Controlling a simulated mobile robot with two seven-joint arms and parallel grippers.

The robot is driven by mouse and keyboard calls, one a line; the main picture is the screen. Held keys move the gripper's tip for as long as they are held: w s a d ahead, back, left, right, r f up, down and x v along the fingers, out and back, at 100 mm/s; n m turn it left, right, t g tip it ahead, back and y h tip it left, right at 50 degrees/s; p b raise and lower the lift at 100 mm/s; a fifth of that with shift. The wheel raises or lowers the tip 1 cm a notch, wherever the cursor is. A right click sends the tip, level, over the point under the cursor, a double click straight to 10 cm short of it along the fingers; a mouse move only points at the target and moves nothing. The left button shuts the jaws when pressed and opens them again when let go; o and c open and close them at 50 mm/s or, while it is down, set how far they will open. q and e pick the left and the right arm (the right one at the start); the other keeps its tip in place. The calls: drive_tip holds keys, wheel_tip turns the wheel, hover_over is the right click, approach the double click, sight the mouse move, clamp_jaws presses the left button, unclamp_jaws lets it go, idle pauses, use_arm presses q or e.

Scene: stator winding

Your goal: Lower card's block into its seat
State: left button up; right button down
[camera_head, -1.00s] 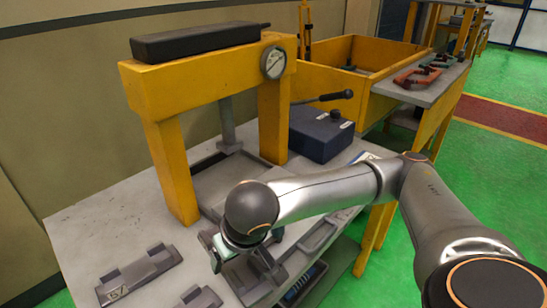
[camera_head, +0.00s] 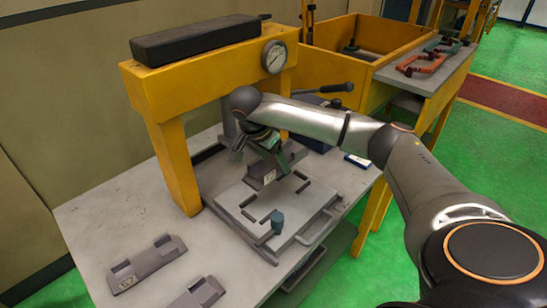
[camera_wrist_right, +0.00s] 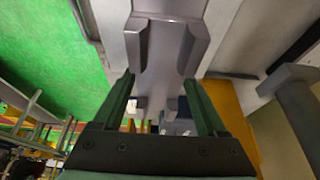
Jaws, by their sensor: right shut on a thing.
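My right gripper (camera_head: 275,154) is shut on a grey block (camera_head: 261,172) that bears a small pale label card. It holds the block over the back edge of a pale grey plate (camera_head: 262,199) with dark slots. I cannot tell whether the block touches the plate. In the right wrist view, the grey block (camera_wrist_right: 165,50) with raised lugs lies between and ahead of the green fingers (camera_wrist_right: 160,98). Which slot is its seat cannot be told. My left gripper is not in view.
A yellow press frame (camera_head: 172,150) stands behind, close to my right arm. A teal knob (camera_head: 277,221) stands up on the plate's front. A labelled grey bracket (camera_head: 146,265) and a second bracket (camera_head: 199,293) lie at front left. A dark blue box is mostly hidden behind my arm.

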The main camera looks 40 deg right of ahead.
drive_tip(key=shift+f+b, duration=2.05)
drive_tip(key=shift+f, duration=0.4)
drive_tip(key=shift+f+p, duration=0.15)
drive_tip(key=shift+p, duration=0.2)
drive_tip(key=shift+f, duration=0.2)
drive_tip(key=shift+f+b, duration=0.95)
drive_tip(key=shift+f, duration=0.55)
drive_tip(key=shift+f, duration=0.1)
drive_tip(key=shift+f+b, duration=0.5)
drive_tip(key=shift+f, duration=0.3)
drive_tip(key=shift+r, duration=0.1)
